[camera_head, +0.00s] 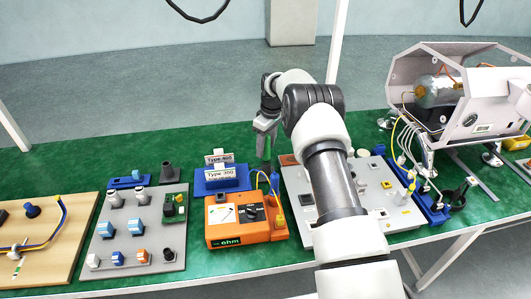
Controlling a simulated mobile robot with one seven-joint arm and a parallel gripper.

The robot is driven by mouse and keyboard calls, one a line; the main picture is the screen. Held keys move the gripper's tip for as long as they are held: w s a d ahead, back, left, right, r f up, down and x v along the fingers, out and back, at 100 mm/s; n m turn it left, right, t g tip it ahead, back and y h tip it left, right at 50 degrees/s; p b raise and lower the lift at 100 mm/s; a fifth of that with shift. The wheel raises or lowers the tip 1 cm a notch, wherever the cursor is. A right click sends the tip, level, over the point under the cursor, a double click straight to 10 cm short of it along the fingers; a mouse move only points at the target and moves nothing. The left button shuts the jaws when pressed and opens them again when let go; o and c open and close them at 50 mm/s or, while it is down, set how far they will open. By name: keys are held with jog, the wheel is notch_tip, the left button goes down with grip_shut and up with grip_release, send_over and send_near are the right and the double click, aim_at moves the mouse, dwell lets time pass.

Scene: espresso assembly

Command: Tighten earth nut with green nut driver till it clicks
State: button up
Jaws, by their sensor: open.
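My gripper (265,133) hangs pointing down over the back middle of the green table, behind the orange meter. Its jaws are small in the picture. A thin dark green upright shape (266,152) shows just below the jaws and may be the green nut driver. I cannot tell whether the jaws touch it. The open espresso machine (487,95) lies at the right, with a metal boiler (437,92), wires and tubes showing inside. I cannot pick out the earth nut at this size.
An orange ohm meter (240,222) stands mid-table, with a blue label holder (217,182) behind it. A grey parts tray (108,243) and a wooden wiring board (72,268) lie left. My arm partly covers a light grey panel (400,216). Blue racks (430,210) stand beside the machine.

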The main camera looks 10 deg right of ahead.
grip_shut()
jog(key=shift+r+p, duration=0.4)
jog(key=shift+r, duration=0.7)
dwell(0.8)
jog(key=shift+r+p, duration=1.65)
jog(key=shift+r, duration=1.8)
